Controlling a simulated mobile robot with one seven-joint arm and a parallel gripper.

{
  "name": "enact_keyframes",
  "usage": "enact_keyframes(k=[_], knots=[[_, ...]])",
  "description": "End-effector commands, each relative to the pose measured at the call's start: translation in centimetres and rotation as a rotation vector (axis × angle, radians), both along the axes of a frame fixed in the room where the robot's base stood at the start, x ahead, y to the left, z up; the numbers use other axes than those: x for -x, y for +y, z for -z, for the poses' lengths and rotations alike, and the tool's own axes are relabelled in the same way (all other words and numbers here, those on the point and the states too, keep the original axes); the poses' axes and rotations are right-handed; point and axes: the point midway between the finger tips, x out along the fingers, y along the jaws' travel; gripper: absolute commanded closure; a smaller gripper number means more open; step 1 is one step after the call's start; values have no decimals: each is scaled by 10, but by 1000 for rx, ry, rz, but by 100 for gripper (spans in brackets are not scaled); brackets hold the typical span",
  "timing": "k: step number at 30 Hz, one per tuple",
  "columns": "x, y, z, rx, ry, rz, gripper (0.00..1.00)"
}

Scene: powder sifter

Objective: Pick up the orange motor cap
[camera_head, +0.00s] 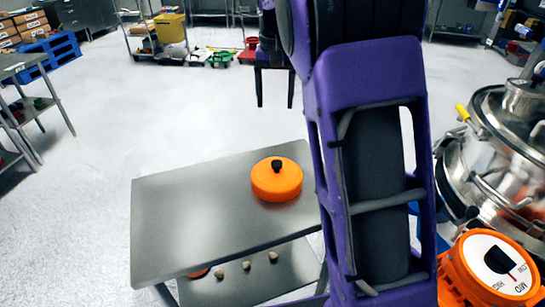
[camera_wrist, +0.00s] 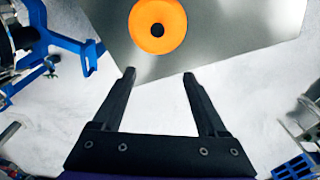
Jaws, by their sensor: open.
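The orange motor cap (camera_head: 277,183) is a round orange disc with a small black knob on top. It rests on the steel table's upper shelf, near the right side in the head view. In the wrist view the cap (camera_wrist: 157,25) is near the top, ahead of the fingertips. My gripper (camera_head: 275,104) is open and empty, its fingers pointing down above the far side of the table in the head view. The wrist view shows its two black fingers (camera_wrist: 160,76) spread apart, with a clear gap between them and the cap.
The steel table (camera_head: 178,225) has a lower shelf with several small pale pieces (camera_head: 247,265). A steel sifter machine (camera_head: 510,165) stands at the right, with an orange dial unit (camera_head: 490,268) in front. The floor left of the table is clear.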

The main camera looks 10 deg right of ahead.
Motion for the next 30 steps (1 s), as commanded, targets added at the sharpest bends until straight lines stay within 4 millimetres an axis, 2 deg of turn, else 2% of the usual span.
enact_keyframes(k=[3, 8, 18, 21, 30], knots=[[11, -3, 9, -12, 73, -37, 24], [15, -2, 31, -15, 93, -49, 24], [15, -2, 105, -14, 91, -47, 24], [15, -3, 120, -14, 89, -47, 24], [16, -3, 144, -15, 89, -45, 24]])
